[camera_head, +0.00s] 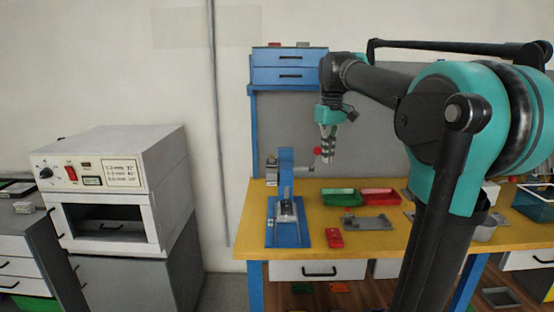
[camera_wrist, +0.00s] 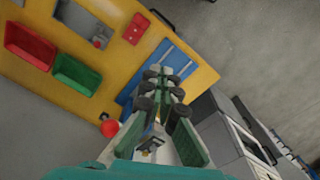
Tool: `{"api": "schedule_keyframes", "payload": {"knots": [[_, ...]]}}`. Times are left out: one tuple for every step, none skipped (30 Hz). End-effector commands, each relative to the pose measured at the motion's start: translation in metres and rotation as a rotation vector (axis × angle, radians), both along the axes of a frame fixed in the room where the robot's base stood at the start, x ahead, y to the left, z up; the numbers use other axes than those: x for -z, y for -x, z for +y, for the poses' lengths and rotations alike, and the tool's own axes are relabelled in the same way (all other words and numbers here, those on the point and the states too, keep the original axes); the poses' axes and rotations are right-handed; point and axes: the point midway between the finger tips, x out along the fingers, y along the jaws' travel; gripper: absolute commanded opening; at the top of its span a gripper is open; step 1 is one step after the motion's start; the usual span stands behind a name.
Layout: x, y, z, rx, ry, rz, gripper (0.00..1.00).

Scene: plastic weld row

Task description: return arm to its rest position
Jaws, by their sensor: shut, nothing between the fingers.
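My gripper (camera_head: 327,153) hangs from my arm above the yellow workbench (camera_head: 400,241) in the head view, pointing down. It is shut and empty. It appears close to the red knob (camera_head: 317,150) on the lever of the blue press (camera_head: 287,213); I cannot tell whether they touch. In the wrist view my gripper (camera_wrist: 163,88) reaches over the blue press base, with the red knob (camera_wrist: 110,128) to its left. My upper arm and elbow fill the right of the head view.
A green bin (camera_head: 341,197) and a red bin (camera_head: 380,197) stand on the bench behind a grey fixture plate (camera_head: 368,223). A red part (camera_head: 334,238) lies beside the press. A white oven (camera_head: 115,178) stands at left. Blue drawers (camera_head: 290,67) sit behind the bench.

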Motion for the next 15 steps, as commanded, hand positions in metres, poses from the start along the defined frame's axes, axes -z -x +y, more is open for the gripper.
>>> {"api": "schedule_keyframes", "payload": {"knots": [[0.008,0.002,-0.001,0.009,-0.001,-0.006,0.0],[0.014,0.003,-0.002,0.016,-0.002,-0.011,0.0],[0.022,0.005,-0.003,0.026,-0.002,-0.017,0.0],[0.027,0.007,-0.004,0.035,-0.003,-0.024,0.0],[0.034,0.008,-0.004,0.043,-0.004,-0.03,0.0],[0.043,0.011,-0.005,0.054,-0.005,-0.037,0.0],[0.051,0.013,-0.006,0.064,-0.007,-0.044,0.0],[0.059,0.015,-0.007,0.074,-0.008,-0.051,0.0],[0.07,0.019,-0.009,0.088,-0.01,-0.061,0.0],[0.079,0.022,-0.01,0.1,-0.011,-0.07,0.0],[0.089,0.026,-0.011,0.113,-0.014,-0.078,0.0],[0.104,0.033,-0.013,0.132,-0.016,-0.092,0.0],[0.117,0.038,-0.014,0.148,-0.019,-0.103,0.0],[0.131,0.045,-0.016,0.165,-0.021,-0.115,0.0],[0.15,0.055,-0.018,0.19,-0.025,-0.133,0.0]]}}
